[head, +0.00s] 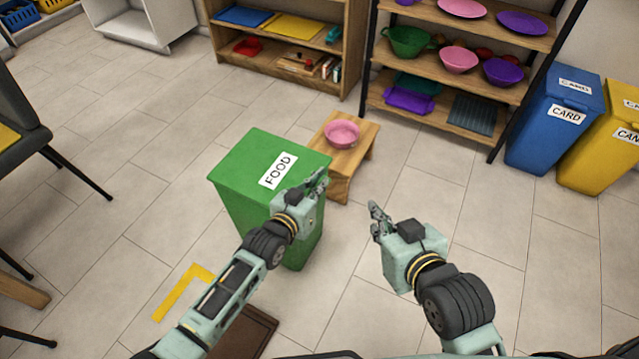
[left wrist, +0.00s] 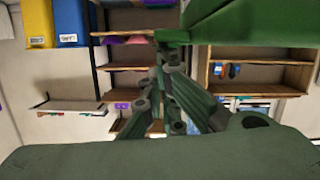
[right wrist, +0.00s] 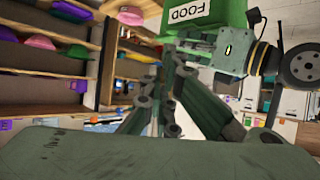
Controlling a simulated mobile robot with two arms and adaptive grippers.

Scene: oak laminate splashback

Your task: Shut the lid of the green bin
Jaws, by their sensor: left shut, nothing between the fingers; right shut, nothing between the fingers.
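The green bin (head: 305,245) stands on the floor in the middle of the head view. Its lid (head: 245,158), labelled FOOD, lies across the top, and I see no gap under it from here. My left gripper (head: 318,184) is shut and empty at the lid's right edge; I cannot tell whether it touches. Green of the bin fills the upper right of the left wrist view (left wrist: 250,22). My right gripper (head: 376,214) is shut and empty, to the right of the bin and apart from it. The right wrist view shows the bin with its label (right wrist: 205,14).
A small wooden stool (head: 352,160) with a pink bowl (head: 342,134) stands close behind the bin. Shelves with dishes (head: 455,85) and blue (head: 550,125) and yellow (head: 605,150) bins stand further back. A chair (head: 30,140) is at left. Floor to the right is clear.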

